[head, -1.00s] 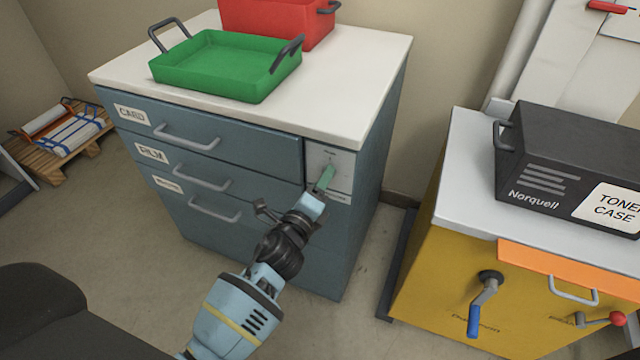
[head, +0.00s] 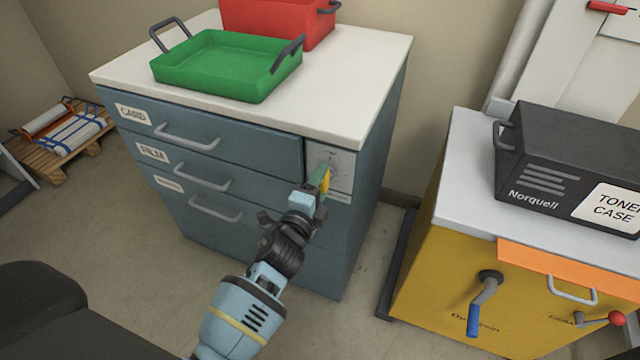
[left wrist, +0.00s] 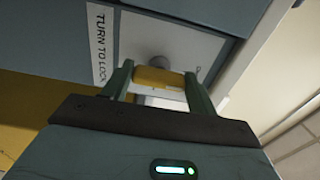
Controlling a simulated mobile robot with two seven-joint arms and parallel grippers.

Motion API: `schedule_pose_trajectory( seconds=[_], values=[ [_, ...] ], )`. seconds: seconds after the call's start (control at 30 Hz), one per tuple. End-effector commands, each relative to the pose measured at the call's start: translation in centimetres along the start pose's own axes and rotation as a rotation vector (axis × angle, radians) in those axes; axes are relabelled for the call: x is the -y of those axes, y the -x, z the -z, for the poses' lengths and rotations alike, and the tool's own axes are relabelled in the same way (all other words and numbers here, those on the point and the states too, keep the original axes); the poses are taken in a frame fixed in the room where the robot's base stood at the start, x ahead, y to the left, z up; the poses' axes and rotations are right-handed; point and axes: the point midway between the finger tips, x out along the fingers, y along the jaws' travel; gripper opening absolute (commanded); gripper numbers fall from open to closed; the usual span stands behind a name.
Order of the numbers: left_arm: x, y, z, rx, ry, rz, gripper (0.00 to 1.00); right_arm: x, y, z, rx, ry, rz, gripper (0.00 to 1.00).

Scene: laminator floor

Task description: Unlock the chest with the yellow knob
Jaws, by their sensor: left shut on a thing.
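The chest (head: 250,205) is a blue-grey drawer cabinet with a white top. The yellow knob (head: 325,182) is on a pale lock plate (head: 341,160) at the upper right of its front. It also shows in the left wrist view (left wrist: 158,80), where a strip beside it reads "TURN TO LOCK". My left gripper (head: 320,181) is at the plate, its green fingers shut on the yellow knob, one on each side. The left wrist view shows the gripper (left wrist: 157,82) rolled relative to the plate. My right gripper is not in view.
A green tray (head: 178,84) and a red bin (head: 270,20) stand on the chest. To the right, a yellow cabinet (head: 420,285) with a blue-handled crank (head: 474,315) carries a black toner case (head: 540,150). A pallet (head: 50,168) with rolls lies far left.

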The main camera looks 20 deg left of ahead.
Motion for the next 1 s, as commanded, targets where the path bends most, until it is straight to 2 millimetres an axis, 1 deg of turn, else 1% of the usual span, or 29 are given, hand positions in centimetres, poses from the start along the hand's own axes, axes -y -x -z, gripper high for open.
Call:
schedule_pose_trajectory(
  seconds=[0.27, 0.3, 0.43, 0.77, 0.87, 1.0],
  values=[
    [-0.1, 0.0, 0.0, 0.000, 0.009, -0.001, 0.35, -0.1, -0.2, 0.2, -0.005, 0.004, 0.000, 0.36],
    [-0.1, 0.0, 0.0, 0.000, 0.010, -0.001, 0.63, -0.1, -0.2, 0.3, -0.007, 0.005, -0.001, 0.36],
    [-0.1, 0.0, 0.0, 0.000, 0.007, -0.001, 0.80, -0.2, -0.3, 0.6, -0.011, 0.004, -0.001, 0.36],
    [-0.1, 0.2, 0.0, 0.000, 0.004, -0.001, 0.80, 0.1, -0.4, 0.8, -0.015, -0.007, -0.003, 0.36],
    [-0.1, 1.1, 0.0, 0.000, 0.004, -0.001, 0.80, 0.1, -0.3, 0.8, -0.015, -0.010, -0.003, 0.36],
    [0.0, 3.1, 0.0, 0.000, 0.004, -0.001, 0.80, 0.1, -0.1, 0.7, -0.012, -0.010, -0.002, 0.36]
  ],
)
